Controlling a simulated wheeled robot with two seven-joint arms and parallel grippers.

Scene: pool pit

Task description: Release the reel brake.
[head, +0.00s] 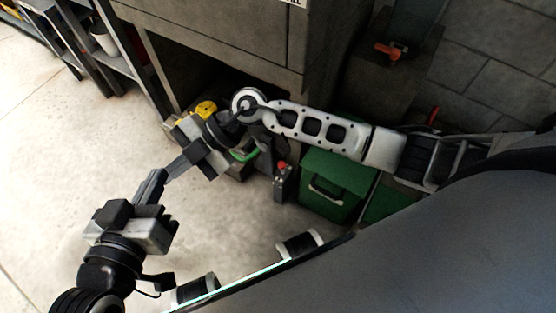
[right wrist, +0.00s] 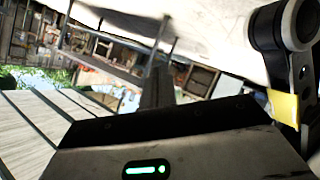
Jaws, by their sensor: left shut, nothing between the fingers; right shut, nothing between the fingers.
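No part in view can be clearly told as the reel brake. A small dark upright device with a red top (head: 281,180) stands on the floor beside a green box. An orange-red handle (head: 388,50) sits on a grey block at the upper right. My left gripper (head: 153,180) is shut and empty above the bare floor, pointing up the picture. My right gripper (head: 172,174) is shut and empty close by, pointing down and left; the two look near each other but apart. In the right wrist view, its dark body with a green light fills the bottom.
A green box with a handle (head: 334,186) stands under my right arm. A grey cabinet (head: 225,40) with an open bay stands behind, a yellow item (head: 205,108) by it. A metal shelf (head: 125,62) is at upper left. The pale floor (head: 60,150) at left is clear.

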